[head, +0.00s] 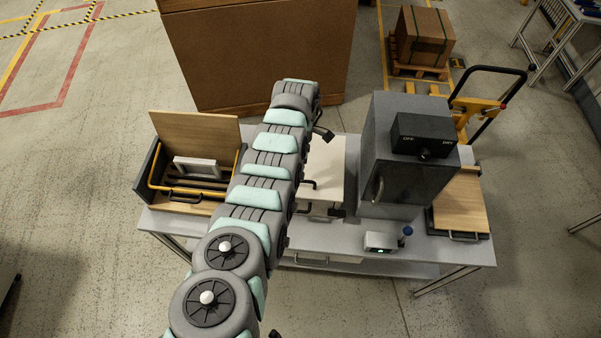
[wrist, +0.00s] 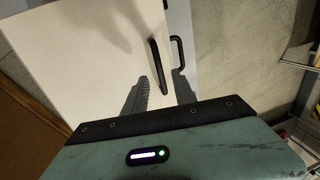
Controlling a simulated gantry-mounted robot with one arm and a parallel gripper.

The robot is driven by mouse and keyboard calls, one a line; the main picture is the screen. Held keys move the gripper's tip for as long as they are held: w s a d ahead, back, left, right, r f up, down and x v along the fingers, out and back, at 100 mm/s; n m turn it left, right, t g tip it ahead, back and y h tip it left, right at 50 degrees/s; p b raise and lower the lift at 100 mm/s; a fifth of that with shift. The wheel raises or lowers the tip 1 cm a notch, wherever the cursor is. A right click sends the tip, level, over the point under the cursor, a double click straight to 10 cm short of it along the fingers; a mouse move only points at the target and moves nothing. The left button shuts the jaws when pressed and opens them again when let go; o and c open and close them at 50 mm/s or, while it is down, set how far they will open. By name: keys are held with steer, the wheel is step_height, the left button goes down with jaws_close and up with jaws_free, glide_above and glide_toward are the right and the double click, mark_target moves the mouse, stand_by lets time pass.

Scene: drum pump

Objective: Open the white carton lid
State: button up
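The white carton (head: 325,165) stands mid-table, partly hidden behind my arm in the head view. Its flat cream lid (wrist: 95,45) looks closed and fills much of the wrist view. A black bar handle (wrist: 159,67) is on the lid near its edge; it also shows in the head view (head: 306,184). My gripper (wrist: 162,88) is open, its two fingers apart over the lid's handle edge. The handle's near end appears between the fingertips; I cannot tell whether they touch it. Nothing is held. The arm hides most of my gripper in the head view.
A second black handle (wrist: 179,52) sits on the front beyond the lid edge. An open wooden-lidded box (head: 195,135) stands left. A grey cabinet (head: 395,160) stands close on the right, with a wooden-topped box (head: 460,205) beyond. A small device (head: 381,242) sits at the table's front.

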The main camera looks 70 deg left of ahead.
steer(key=shift+s+d+f+b, duration=0.1)
steer(key=shift+d+f+b, duration=0.1)
steer(key=shift+f, duration=0.6)
steer(key=shift+d+f+b, duration=0.1)
steer(key=shift+f+b, duration=0.05)
steer(key=shift+f, duration=0.65)
jaws_close()
stand_by(0.3)
